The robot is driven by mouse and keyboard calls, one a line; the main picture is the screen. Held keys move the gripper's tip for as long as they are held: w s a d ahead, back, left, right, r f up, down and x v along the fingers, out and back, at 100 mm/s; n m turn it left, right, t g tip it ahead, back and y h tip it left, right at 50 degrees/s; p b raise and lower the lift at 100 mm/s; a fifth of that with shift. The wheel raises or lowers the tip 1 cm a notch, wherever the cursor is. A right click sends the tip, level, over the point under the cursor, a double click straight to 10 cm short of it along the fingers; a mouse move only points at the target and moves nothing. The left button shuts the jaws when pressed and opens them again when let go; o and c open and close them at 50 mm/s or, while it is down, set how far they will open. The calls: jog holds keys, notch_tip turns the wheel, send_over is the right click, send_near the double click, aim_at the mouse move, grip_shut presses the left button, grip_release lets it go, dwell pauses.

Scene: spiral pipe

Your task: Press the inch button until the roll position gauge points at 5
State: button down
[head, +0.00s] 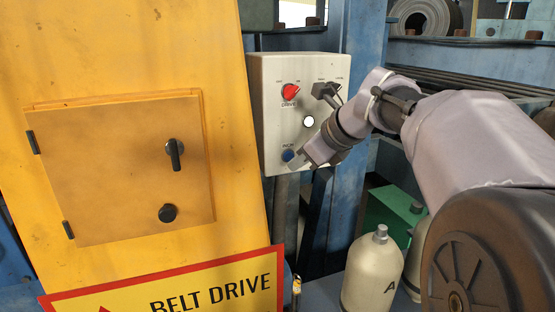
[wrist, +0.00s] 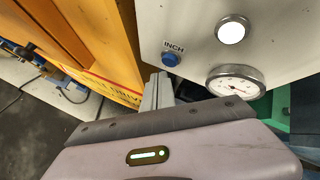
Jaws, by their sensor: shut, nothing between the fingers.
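The blue inch button (wrist: 171,60) sits on the white control box, below the word INCH. It also shows in the head view (head: 288,155), low on the box's front. My gripper (wrist: 160,78) is shut and empty, its tips just beside the button in the picture. In the head view my gripper (head: 298,162) is at the button's lower right; I cannot tell whether it touches. The round gauge (wrist: 236,80) is right of the button in the wrist view; its scale and needle are too small to read. My arm hides it in the head view.
The control box (head: 268,120) also carries a red DRIVE knob (head: 290,92), a dark selector switch (head: 326,91) and a lit white lamp (head: 309,121). A yellow cabinet (head: 120,60) stands to the left. A cream bottle (head: 373,275) marked A stands below my arm.

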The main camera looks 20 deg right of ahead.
jog(key=shift+s+b, duration=0.75)
jog(key=shift+s, duration=1.75)
jog(key=s+a+f+n+g+b, duration=0.1)
jog(key=s+a+f+n+b, duration=0.3)
jog(key=f, duration=1.2)
jog(key=s+a+f+n+g+b, duration=0.1)
jog(key=s+a+f+n+b, duration=0.4)
jog(key=s+f+n+b, duration=0.6)
jog(key=s+a+f+n+g+h+b, duration=0.1)
jog(key=s+a+f+n+b, duration=0.4)
jog(key=f+b, duration=1.1)
jog(key=s+f+n, duration=0.3)
jog(key=f+n, duration=0.1)
jog(key=f, duration=0.2)
jog(key=shift+a+f+b, duration=0.2)
jog(key=shift+a+b, duration=0.05)
jog(key=shift+b, duration=0.05)
jog(key=shift+s, duration=0.1)
